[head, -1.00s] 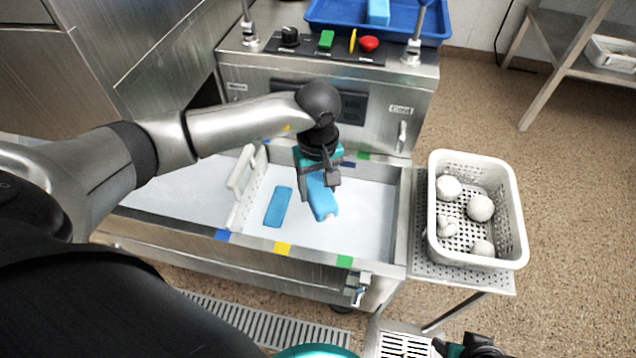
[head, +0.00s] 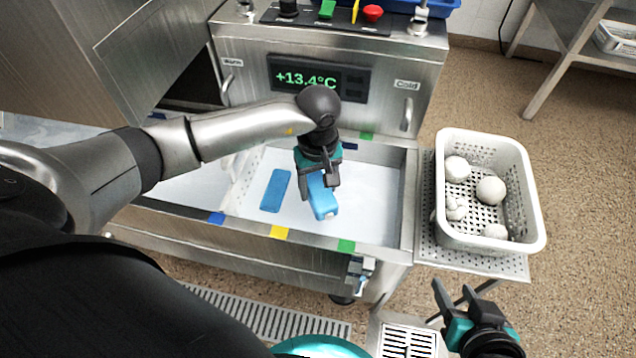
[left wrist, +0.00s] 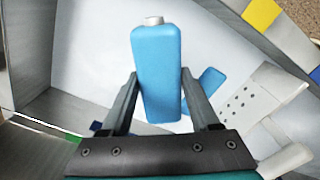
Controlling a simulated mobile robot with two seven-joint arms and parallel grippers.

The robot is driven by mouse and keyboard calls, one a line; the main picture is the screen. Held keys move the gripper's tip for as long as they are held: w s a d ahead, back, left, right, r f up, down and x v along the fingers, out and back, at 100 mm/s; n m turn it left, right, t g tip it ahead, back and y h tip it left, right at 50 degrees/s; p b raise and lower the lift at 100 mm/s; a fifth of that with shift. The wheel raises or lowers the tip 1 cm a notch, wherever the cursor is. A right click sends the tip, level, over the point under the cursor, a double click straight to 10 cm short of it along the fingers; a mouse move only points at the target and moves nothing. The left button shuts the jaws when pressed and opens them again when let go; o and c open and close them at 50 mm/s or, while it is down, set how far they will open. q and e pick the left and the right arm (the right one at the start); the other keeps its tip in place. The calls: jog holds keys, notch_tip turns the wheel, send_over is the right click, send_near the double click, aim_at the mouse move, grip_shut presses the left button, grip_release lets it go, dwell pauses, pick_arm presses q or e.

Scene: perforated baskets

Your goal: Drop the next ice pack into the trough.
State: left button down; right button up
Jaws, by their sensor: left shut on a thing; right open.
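My left gripper (head: 320,180) is shut on a blue ice pack (head: 323,201) with a pale cap and holds it over the steel trough (head: 380,205). In the left wrist view the held ice pack (left wrist: 157,70) stands between the two fingers, cap end away from the palm. Another blue ice pack (head: 276,190) lies in the trough to the left of the held one; part of it shows in the left wrist view (left wrist: 205,88). My right gripper (head: 455,308) is open and empty at the lower right, in front of the side shelf.
A white perforated divider (head: 240,172) stands in the trough, left of the lying pack. A white perforated basket (head: 535,215) with several white lumps sits on the right shelf. A control panel (head: 330,15) and a display reading +13.4°C (head: 304,78) are behind the trough.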

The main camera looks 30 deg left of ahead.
pick_arm(q)
jog(key=shift+f+b, duration=0.35)
jog(key=shift+f, duration=0.25)
jog(key=shift+f+b, duration=0.55)
jog(key=shift+f, duration=0.1)
jog(key=shift+f+b, duration=0.5)
jog(key=shift+f, duration=0.15)
jog(key=shift+f+b, duration=0.3)
jog(key=shift+f, duration=0.1)
pick_arm(e)
jog(key=w+a+r+t+y, duration=0.1)
jog(key=a+r+t+y, duration=0.1)
jog(key=a+t, duration=0.4)
jog(key=shift+r+y, duration=0.4)
jog(key=shift+y, duration=0.2)
pick_arm(q)
jog(key=shift+c, duration=0.2)
grip_release()
pick_arm(e)
jog(key=shift+d, duration=0.1)
pick_arm(q)
jog(key=shift+r, duration=0.1)
